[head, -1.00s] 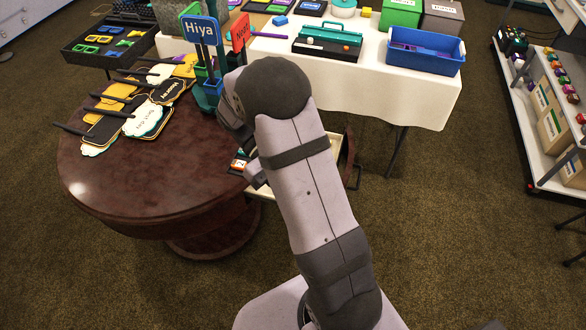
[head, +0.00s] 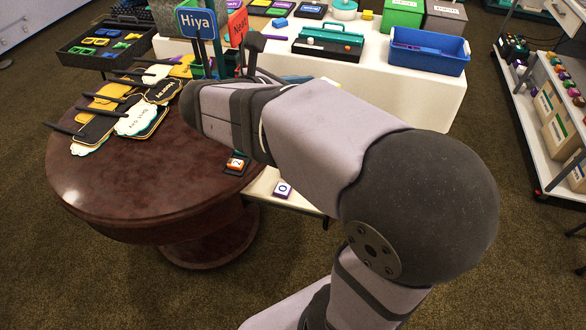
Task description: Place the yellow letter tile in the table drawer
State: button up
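No clearly yellow letter tile shows in the head view; my arm may hide it. An orange letter tile (head: 236,163) lies on a dark piece at the right edge of the round brown table (head: 150,190). The open drawer (head: 259,185), cream inside, sticks out from the table's right side and is partly hidden by my arm. A purple letter tile (head: 282,189) lies in it. My gripper is mostly hidden behind my wrist. A dark grey part (head: 253,52) above the wrist may belong to it. Its fingers and any hold cannot be made out.
Sign paddles (head: 140,117) cover the table's left back, and a blue "Hiya" sign (head: 197,23) stands near its back edge. Behind is a white table (head: 400,95) with a blue bin (head: 428,50). The round table's front is clear.

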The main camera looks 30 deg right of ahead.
jog(key=shift+w+a+r+n+t, duration=0.2)
jog(key=shift+w+r+n+t, duration=0.1)
jog(key=shift+w+r, duration=0.25)
send_over(304, 199)
jog(key=s+a, duration=0.1)
jog(key=s, duration=0.1)
notch_tip(304, 199, down, 29)
jog(key=shift+a+f+b, duration=0.1)
jog(key=shift+f+b, duration=0.7)
jog(key=shift+f, duration=4.15)
jog(key=shift+f+b, duration=0.4)
jog(key=shift+f, duration=0.1)
jog(key=shift+f, duration=0.1)
